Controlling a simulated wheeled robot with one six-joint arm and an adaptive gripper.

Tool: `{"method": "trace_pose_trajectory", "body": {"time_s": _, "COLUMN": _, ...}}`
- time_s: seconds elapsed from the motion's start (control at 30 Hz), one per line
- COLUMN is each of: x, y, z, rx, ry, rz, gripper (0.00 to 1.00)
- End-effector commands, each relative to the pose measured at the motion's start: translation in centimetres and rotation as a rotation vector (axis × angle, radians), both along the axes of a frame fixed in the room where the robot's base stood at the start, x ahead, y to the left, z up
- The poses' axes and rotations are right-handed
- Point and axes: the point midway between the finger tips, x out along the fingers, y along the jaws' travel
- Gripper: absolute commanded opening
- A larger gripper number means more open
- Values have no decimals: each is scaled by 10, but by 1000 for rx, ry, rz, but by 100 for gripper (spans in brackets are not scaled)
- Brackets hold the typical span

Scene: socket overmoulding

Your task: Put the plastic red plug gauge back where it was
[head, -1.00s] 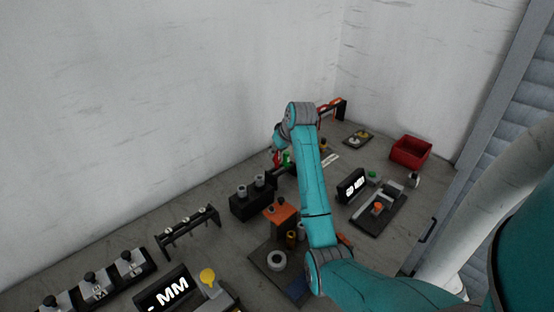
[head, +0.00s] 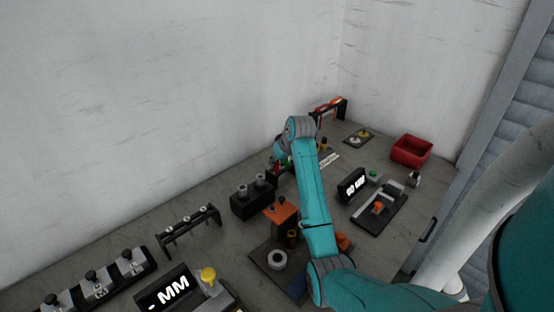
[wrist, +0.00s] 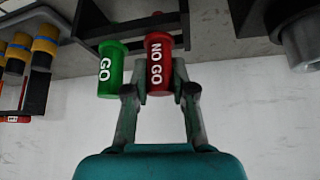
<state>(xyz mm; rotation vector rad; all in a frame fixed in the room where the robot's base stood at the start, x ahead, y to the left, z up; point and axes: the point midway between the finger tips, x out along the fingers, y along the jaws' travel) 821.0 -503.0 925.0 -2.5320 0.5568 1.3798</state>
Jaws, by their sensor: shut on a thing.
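The red plug gauge (wrist: 158,62), marked NO GO, is between the fingers of my gripper (wrist: 160,88) in the wrist view. My gripper is shut on it. The green gauge (wrist: 110,72), marked GO, stands just left of it, close beside the left finger. A dark rack (wrist: 128,38) lies across behind both gauges; I cannot tell whether the red one is seated in it. In the head view my arm largely hides the gripper and the red gauge; the green gauge (head: 289,162) shows only in part.
A black block with two grey cylinders (head: 252,203) stands left of the rack. A red bin (head: 411,152) sits at the back right. Bare table lies between the bin and the wall.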

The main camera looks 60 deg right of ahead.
Motion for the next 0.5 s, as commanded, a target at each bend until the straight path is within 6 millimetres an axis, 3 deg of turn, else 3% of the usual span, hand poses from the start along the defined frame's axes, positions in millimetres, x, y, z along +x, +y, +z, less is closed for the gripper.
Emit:
{"method": "trace_pose_trajectory", "body": {"time_s": 0.1, "x": 0, "y": 0, "z": 0, "rx": 0, "ry": 0, "rz": 0, "gripper": 35}}
{"method": "trace_pose_trajectory", "body": {"time_s": 0.5, "x": 0, "y": 0, "z": 8, "rx": 0, "ry": -1, "rz": 0, "gripper": 35}}
